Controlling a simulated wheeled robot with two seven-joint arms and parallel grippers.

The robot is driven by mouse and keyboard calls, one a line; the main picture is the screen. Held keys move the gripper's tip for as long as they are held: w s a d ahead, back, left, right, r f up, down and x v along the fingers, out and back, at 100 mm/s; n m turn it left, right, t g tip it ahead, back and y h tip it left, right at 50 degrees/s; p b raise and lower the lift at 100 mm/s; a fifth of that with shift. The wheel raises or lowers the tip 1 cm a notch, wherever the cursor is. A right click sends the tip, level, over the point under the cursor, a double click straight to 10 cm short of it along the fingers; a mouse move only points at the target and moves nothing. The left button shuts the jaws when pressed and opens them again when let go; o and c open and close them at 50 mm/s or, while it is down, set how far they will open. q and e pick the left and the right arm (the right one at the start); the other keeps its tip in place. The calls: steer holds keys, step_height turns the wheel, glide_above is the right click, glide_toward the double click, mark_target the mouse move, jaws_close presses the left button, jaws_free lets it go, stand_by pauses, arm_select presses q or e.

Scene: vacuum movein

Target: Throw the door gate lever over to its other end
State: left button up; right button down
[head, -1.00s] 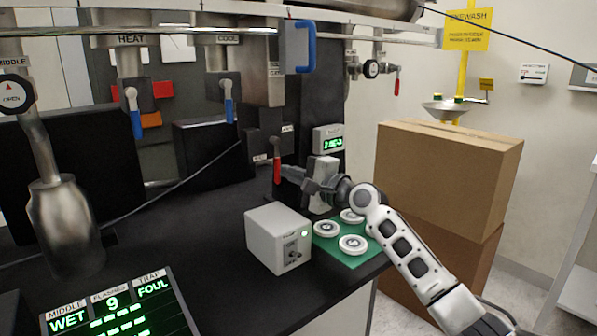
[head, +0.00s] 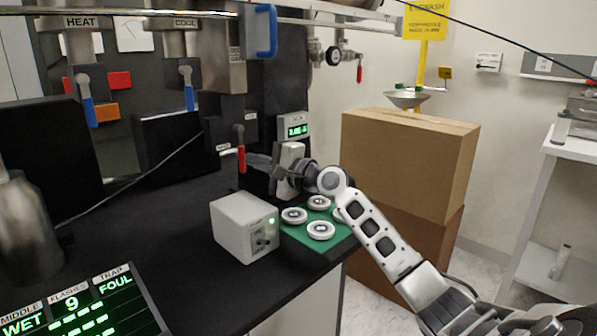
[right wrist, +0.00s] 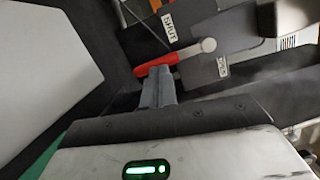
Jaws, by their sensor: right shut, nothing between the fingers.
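The door gate lever (head: 240,154) has a red handle that hangs down from a metal pivot on a dark box at the counter's back. In the right wrist view its red handle (right wrist: 160,63) runs left from the silver pivot, with a SHUT label (right wrist: 175,26) above and another label (right wrist: 222,65) below right. My right gripper (head: 257,161) is right of the handle in the head view. In the right wrist view its shut, empty fingers (right wrist: 159,76) end right at the handle; whether they touch cannot be told. My left gripper is out of view.
Cardboard boxes (head: 408,165) stand to the right.

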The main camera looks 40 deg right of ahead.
arm_select(q)
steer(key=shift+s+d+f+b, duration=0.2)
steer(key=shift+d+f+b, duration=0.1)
steer(key=shift+b, duration=0.55)
arm_select(e)
steer(key=d+v, duration=0.2)
steer(key=v, duration=1)
steer(key=shift+d+r+h, duration=0.15)
steer(key=shift+d+h, duration=0.15)
steer(key=shift+d, duration=0.1)
steer(key=shift+w, duration=0.1)
